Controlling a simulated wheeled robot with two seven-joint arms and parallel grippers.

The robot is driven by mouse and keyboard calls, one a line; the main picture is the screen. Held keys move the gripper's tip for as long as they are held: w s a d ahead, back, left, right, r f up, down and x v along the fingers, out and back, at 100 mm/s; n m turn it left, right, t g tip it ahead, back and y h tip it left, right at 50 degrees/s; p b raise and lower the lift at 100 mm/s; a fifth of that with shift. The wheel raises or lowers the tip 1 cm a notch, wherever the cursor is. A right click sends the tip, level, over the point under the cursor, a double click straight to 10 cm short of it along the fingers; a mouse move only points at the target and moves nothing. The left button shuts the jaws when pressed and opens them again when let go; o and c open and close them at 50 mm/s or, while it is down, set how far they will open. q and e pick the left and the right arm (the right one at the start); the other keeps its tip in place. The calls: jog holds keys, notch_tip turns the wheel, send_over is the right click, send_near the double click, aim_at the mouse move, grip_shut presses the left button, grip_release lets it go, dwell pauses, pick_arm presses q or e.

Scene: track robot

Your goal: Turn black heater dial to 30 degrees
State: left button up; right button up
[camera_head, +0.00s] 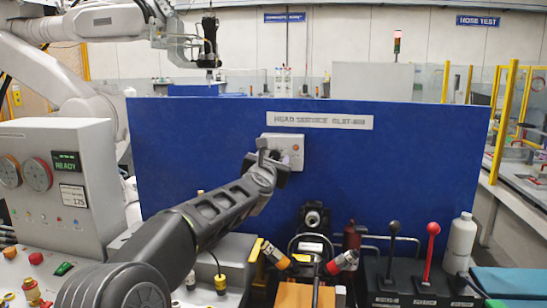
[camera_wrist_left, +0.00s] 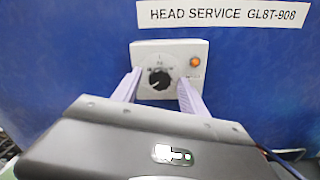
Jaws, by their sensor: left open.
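The black heater dial (camera_wrist_left: 159,79) is a round knob on a small white box (camera_wrist_left: 184,50) with marks around it. The box is fixed to a blue panel and also shows in the head view (camera_head: 293,139). In the wrist view the dial's pointer lies toward the lower left. My left gripper (camera_wrist_left: 157,82) is open, with one finger on each side of the dial. I cannot tell whether the fingers touch it. In the head view my left gripper (camera_head: 277,152) covers the dial. My right gripper is not in view.
An orange light (camera_wrist_left: 194,61) sits on the box right of the dial. The blue panel (camera_head: 420,150) spreads behind. A grey cabinet (camera_head: 95,160) stands left.

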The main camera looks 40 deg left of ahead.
pick_arm(q)
grip_shut()
dwell(0.4)
jog(key=shift+m, duration=0.5)
jog(key=m, duration=0.4)
jog(key=shift+m, duration=0.3)
jog(key=m, duration=0.6)
jog(key=shift+p, duration=0.4)
grip_release()
